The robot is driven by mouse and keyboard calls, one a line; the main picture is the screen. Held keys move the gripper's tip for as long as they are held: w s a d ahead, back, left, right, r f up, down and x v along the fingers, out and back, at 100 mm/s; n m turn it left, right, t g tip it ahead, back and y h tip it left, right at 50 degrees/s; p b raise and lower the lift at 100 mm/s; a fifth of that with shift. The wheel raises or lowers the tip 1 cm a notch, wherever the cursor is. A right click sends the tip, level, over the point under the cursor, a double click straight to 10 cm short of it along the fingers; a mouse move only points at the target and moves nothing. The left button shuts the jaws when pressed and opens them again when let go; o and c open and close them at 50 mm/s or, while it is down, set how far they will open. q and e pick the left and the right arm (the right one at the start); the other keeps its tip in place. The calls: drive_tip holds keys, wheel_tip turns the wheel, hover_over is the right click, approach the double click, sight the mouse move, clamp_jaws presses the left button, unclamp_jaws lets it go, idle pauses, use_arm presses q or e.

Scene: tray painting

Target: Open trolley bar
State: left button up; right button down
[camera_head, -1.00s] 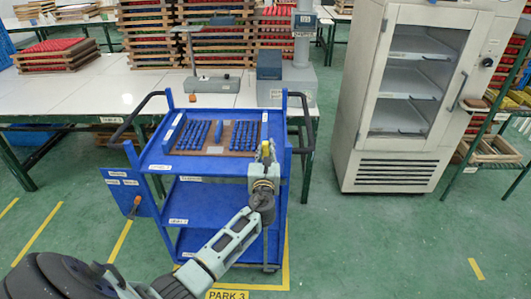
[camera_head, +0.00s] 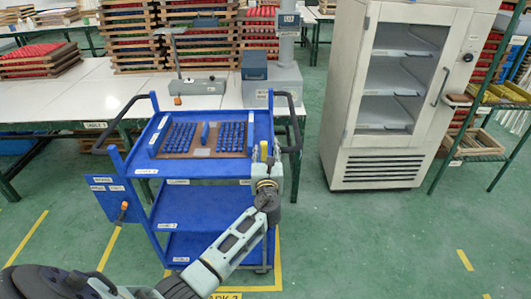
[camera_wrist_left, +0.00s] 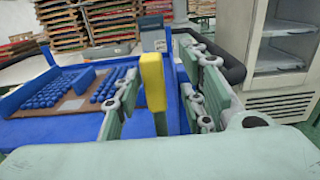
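The blue trolley (camera_head: 205,170) stands in front of the white table. A yellow upright handle (camera_wrist_left: 153,85) is at its right front corner, and its top also shows in the head view (camera_head: 263,149). My left gripper (camera_head: 265,165) is at that corner. In the left wrist view my left gripper (camera_wrist_left: 165,100) has its fingers apart, one on each side of the yellow handle. The left finger is close to the handle and a gap shows on the right. The handle's lower part and any contact are partly hidden. My right gripper is not in view.
A tray (camera_head: 200,152) with rows of blue pieces lies on the trolley's top shelf. A blue panel with labels (camera_head: 115,195) stands out at its left. A black push handle (camera_head: 296,125) is at the right. The white cabinet (camera_head: 385,170) stands farther right, with clear green floor before it.

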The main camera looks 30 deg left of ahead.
use_arm(q)
drive_tip(key=shift+s+a, duration=0.1)
drive_tip(key=shift+s, duration=0.05)
drive_tip(key=v, duration=1.2)
drive_tip(key=shift+f, duration=0.1)
drive_tip(key=s+d+f+n+g+h, duration=0.1)
drive_tip(key=s+f+n+g+h, duration=0.3)
drive_tip(key=f, duration=0.8)
drive_tip(key=s+d+f+n+g, duration=0.1)
drive_tip(key=s+d+f+n, duration=0.15)
drive_tip(key=s+f, duration=0.65)
drive_tip(key=s+d+f+n+g+h, duration=0.1)
drive_tip(key=s+f+n+g+h, duration=0.15)
drive_tip(key=f, duration=1.25)
drive_tip(key=s+d+f+n+g+h, duration=0.1)
drive_tip(key=s+f+n, duration=0.5)
drive_tip(key=s, duration=0.6)
drive_tip(key=s+d+f+n+g, duration=0.2)
drive_tip(key=s+f+n, duration=0.4)
drive_tip(key=s, duration=0.6)
drive_tip(key=s+d+f+n+g+h, duration=0.1)
drive_tip(key=s+f+n+g, duration=0.3)
drive_tip(key=s, duration=0.8)
wheel_tip(320, 180, down, 3)
drive_tip(key=shift+d+f+n+h, duration=0.2)
drive_tip(key=shift+n+h, duration=0.15)
drive_tip(key=shift+n, duration=0.85)
